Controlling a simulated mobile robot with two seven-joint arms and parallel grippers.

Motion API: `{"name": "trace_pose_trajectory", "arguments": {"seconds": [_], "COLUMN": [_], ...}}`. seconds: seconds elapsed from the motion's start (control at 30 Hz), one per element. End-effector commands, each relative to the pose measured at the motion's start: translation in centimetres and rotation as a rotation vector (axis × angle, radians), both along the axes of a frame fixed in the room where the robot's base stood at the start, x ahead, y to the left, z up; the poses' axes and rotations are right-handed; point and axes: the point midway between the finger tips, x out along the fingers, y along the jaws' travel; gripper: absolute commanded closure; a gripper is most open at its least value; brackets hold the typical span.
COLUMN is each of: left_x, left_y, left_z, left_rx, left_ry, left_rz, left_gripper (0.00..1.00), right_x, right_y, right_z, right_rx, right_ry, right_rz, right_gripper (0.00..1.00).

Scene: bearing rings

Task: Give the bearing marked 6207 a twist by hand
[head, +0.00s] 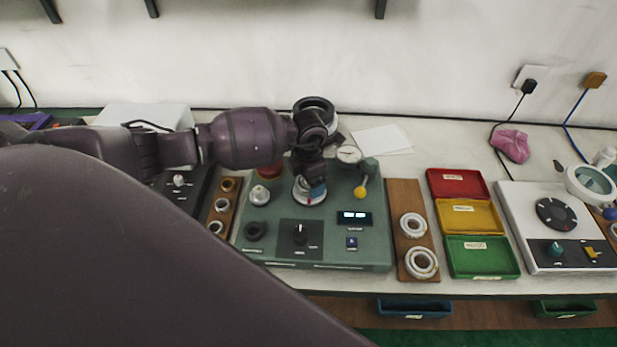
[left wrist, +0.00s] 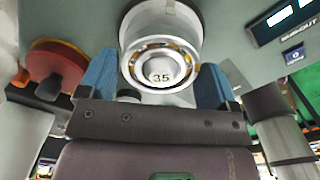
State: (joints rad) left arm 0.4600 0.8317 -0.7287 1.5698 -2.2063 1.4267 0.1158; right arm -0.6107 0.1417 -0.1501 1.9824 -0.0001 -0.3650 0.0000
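A silver bearing (left wrist: 160,62) with a visible ring of balls sits on a pale round holder of the green test unit (head: 285,250). Its centre reads "35"; I cannot read 6207 anywhere. In the head view the bearing and holder (head: 308,194) are partly hidden by my left gripper (head: 317,188), which reaches down over them. In the left wrist view the blue fingers of my left gripper (left wrist: 155,85) stand apart on either side of the bearing, with a small gap seeming to show at each side. My right gripper is not in view.
A wooden board with two pale bearings (head: 421,262) lies right of the unit, then red, yellow and green trays (head: 483,258). Another wooden board with rings (head: 222,205) lies left. A yellow-knobbed lever (head: 361,192), a dial gauge (head: 348,155) and a red-based part (head: 270,171) stand close to the gripper.

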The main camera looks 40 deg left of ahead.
Motion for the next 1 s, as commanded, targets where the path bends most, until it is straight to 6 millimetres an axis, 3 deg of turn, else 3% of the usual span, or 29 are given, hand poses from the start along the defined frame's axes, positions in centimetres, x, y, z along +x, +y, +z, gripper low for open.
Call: {"name": "trace_pose_trajectory", "arguments": {"seconds": [0.1,0.5,0.7,1.0], "left_x": [0.0,0.0,0.1,0.1], "left_y": [0.0,0.0,0.1,0.0], "left_z": [0.0,0.0,3.6,8.8], "left_rx": [0.000,0.000,0.003,0.002], "left_ry": [0.000,0.000,-0.006,-0.003], "left_rz": [-0.001,-0.001,-0.003,-0.002], "left_gripper": [0.00,0.00,0.00,0.00], "right_x": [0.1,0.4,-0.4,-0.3], "right_y": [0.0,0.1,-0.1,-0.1], "right_z": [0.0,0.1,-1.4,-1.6], "right_rx": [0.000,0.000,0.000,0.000], "right_ry": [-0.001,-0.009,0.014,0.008], "right_rz": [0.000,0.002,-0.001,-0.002], "right_gripper": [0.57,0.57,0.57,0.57]}}
